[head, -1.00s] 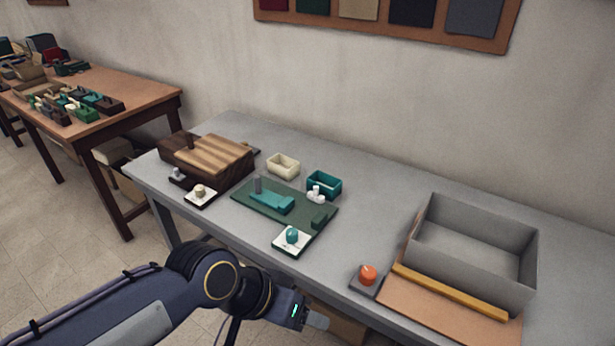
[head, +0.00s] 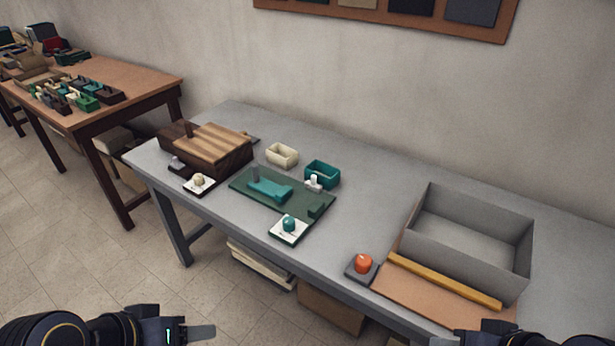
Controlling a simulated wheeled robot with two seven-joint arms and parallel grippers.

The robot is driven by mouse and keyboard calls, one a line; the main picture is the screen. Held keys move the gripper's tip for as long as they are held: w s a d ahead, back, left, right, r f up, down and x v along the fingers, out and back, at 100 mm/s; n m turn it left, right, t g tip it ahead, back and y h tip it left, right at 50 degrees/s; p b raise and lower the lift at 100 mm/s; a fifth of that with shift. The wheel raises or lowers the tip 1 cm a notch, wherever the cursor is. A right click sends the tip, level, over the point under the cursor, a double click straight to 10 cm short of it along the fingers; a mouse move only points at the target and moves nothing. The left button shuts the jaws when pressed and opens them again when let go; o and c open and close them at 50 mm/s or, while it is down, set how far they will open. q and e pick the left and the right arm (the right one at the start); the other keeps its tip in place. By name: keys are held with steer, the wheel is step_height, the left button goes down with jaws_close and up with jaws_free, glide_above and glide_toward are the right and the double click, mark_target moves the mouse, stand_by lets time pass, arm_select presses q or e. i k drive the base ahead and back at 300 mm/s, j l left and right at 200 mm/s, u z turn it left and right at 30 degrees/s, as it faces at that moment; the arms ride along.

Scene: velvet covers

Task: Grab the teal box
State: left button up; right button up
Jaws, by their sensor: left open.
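The teal box (head: 335,180) is a small open-topped box on the grey table. It stands behind the dark green mat (head: 240,182), to the right of a similar cream box (head: 282,155). A small white piece (head: 314,183) stands close at its front. My left gripper (head: 206,333) is at the bottom left, in front of the table and well away from the box. It is open and empty as far as it shows. My right arm shows at the bottom right edge, mostly cut off, and its jaws cannot be made out.
On the grey table (head: 370,200) stand a striped wooden block (head: 215,145), a teal knob on a white pad (head: 289,224), an orange button (head: 363,263) and a large grey open bin (head: 465,255) behind a yellow bar (head: 440,280). The table between mat and bin is clear.

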mark_target(328, 176)
steer(key=i+j, duration=0.2)
steer(key=i+j+z, duration=0.15)
steer(key=j, duration=0.25)
steer(key=i+j, duration=0.2)
steer(key=i+j+z, duration=0.15)
steer(key=j, duration=0.25)
steer(key=i+j, duration=0.2)
steer(key=j, duration=0.15)
steer(key=i+j+z, duration=0.1)
steer(key=j, duration=0.25)
steer(key=i+j+z, duration=0.1)
steer(key=j, duration=0.25)
steer(key=i+j, duration=0.25)
steer(key=j+z, duration=0.05)
steer(key=j, duration=0.05)
